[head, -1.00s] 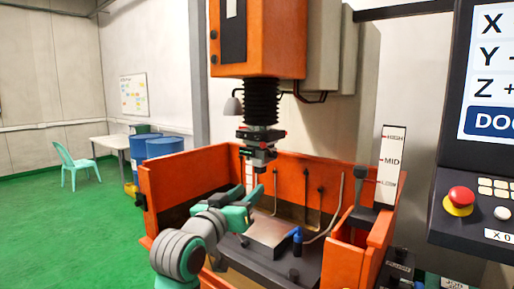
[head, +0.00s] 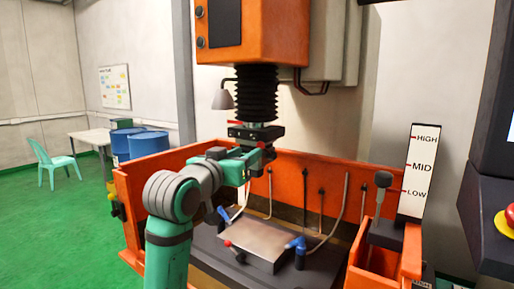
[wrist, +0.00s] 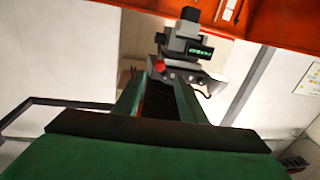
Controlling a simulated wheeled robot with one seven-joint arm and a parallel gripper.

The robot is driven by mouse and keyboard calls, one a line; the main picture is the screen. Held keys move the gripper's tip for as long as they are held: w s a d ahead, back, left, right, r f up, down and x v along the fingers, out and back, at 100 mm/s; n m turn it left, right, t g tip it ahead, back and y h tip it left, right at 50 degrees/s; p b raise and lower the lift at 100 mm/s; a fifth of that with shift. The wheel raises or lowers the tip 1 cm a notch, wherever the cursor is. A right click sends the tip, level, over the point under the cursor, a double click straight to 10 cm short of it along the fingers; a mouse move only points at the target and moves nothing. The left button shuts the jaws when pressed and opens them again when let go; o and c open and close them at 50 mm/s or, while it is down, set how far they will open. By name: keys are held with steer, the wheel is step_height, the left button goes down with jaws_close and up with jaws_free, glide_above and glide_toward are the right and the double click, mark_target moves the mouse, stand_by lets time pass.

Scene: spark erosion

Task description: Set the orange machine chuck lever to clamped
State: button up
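The orange machine's chuck (head: 256,132) is a dark block under the black bellows (head: 257,92). A small red part (head: 235,122) shows at its left side. In the wrist view the chuck (wrist: 186,45) has a green-lit label, and a red knob (wrist: 159,65), apparently the lever's end, is on its near side. My gripper (wrist: 161,82) is open, with its two green fingers apart and pointing at the chuck. The red knob appears just beyond the fingertips; I cannot tell whether they touch. In the head view my gripper (head: 254,160) is just below the chuck and partly hides it.
The orange tank (head: 300,165) surrounds a metal block (head: 258,245) and blue-handled clamps (head: 296,243). A lamp (head: 222,98) hangs left of the bellows. The console (head: 490,220) is at right.

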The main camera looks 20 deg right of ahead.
mark_target(259, 146)
steer(key=x, duration=0.7)
steer(key=shift+w+d, duration=0.15)
jaws_close()
